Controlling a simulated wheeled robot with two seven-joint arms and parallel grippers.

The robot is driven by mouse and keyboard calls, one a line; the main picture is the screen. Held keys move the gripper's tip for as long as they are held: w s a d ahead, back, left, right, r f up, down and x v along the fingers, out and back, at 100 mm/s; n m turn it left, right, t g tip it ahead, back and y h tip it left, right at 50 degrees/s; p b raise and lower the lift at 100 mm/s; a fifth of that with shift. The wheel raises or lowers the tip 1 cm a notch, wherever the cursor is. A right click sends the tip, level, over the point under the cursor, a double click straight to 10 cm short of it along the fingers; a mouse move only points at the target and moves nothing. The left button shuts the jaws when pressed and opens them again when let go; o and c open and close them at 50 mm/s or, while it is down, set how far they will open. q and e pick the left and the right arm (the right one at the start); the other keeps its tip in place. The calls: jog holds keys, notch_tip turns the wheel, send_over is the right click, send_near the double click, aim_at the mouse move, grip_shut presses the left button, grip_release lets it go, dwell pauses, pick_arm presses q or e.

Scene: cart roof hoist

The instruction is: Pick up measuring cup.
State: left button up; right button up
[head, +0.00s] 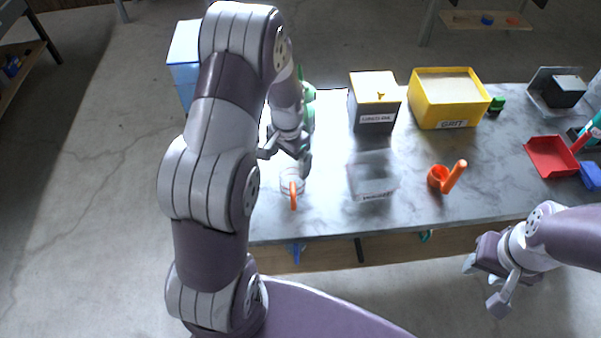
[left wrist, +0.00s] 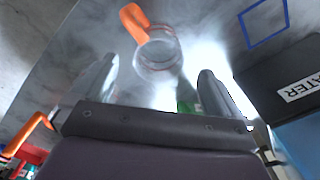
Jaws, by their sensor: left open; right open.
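The measuring cup (head: 290,184) is a clear round cup with an orange handle, standing on the marble-look table near its front left. In the left wrist view the cup (left wrist: 160,54) lies just beyond the fingertips, with its handle pointing up and left. My left gripper (head: 285,160) is open and empty, above and just behind the cup; its two fingers (left wrist: 160,82) are spread in the wrist view, on either side of the cup's line. Whether a finger touches the cup cannot be told. My right gripper (head: 483,285) is open and empty, off the table's front edge at right.
A clear bin (head: 372,178) stands right of the cup, and an orange scoop (head: 440,178) further right. A black labelled box (head: 374,105) and a yellow GRIT bin (head: 447,98) stand behind. A red tray (head: 550,156) lies at right. A blue box (head: 184,72) is back left.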

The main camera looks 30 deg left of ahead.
aim_at(289, 169)
pick_arm(q)
jog(key=f, duration=0.4)
jog(key=w+f+p, duration=0.1)
jog(key=f, duration=0.1)
jog(key=shift+a+f, duration=0.2)
jog(key=shift+a, duration=0.1)
jog(key=f, duration=0.2)
jog(key=d+f, duration=0.1)
jog(key=shift+s+f+p, duration=0.25)
jog(key=shift+f+p, duration=0.05)
jog(key=shift+p, duration=0.1)
jog(key=shift+w+a+f, duration=0.2)
jog(key=shift+f, duration=0.1)
jog(key=shift+s+r, duration=0.1)
jog(key=c, duration=1)
pick_arm(e)
jog(key=shift+w+a+r, duration=0.15)
jog(key=shift+w+r, duration=0.05)
jog(key=shift+r, duration=0.25)
jog(key=shift+w+a+r, duration=0.1)
jog(key=shift+w+r, duration=0.05)
jog(key=shift+r, duration=0.3)
